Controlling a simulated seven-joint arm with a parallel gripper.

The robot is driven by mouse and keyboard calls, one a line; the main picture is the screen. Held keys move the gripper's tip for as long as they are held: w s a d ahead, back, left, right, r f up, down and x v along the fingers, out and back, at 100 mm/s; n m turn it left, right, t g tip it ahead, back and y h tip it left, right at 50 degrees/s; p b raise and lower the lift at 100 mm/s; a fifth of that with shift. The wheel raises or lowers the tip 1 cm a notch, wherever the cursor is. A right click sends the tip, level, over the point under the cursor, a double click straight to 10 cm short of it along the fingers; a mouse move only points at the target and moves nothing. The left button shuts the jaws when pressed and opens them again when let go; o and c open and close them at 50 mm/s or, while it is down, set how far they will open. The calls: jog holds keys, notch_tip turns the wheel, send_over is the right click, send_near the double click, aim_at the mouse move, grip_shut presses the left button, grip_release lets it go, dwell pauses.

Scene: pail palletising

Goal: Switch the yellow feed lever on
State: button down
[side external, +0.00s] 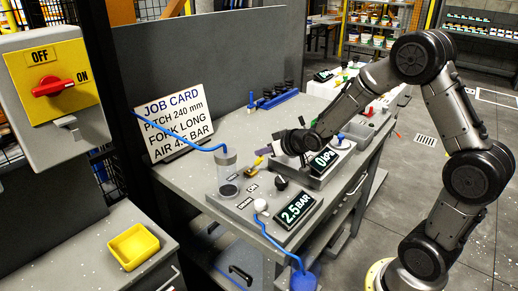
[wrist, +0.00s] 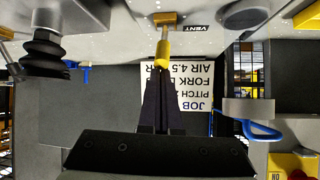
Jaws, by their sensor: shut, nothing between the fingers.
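The yellow feed lever (side external: 251,172) stands on the grey panel of the bench, between the clear cylinder and the display box. In the wrist view the lever (wrist: 162,50) shows a yellow grip on a brass-coloured mount, beside a VENT label. My gripper (wrist: 160,74) has its dark fingers together and empty, with the tips close to the lever's yellow end. I cannot tell whether they touch. In the side view my gripper (side external: 266,151) is just above and right of the lever.
A clear cylinder (side external: 228,172) with a blue hose stands left of the lever. A 2.5 BAR display (side external: 297,209) and a second display (side external: 322,161) flank the area. A black bellows cup (wrist: 45,50) is nearby. A job card (side external: 172,119) stands behind.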

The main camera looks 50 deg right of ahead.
jog(key=shift+s+f, duration=0.6)
jog(key=shift+f, duration=0.05)
jog(key=w+r, duration=0.2)
jog(key=r, duration=0.2)
jog(key=shift+w+d, duration=0.4)
jog(key=s+a+r, duration=0.1)
jog(key=s, duration=0.8)
jog(key=shift+r, duration=0.3)
jog(key=shift+a, duration=0.1)
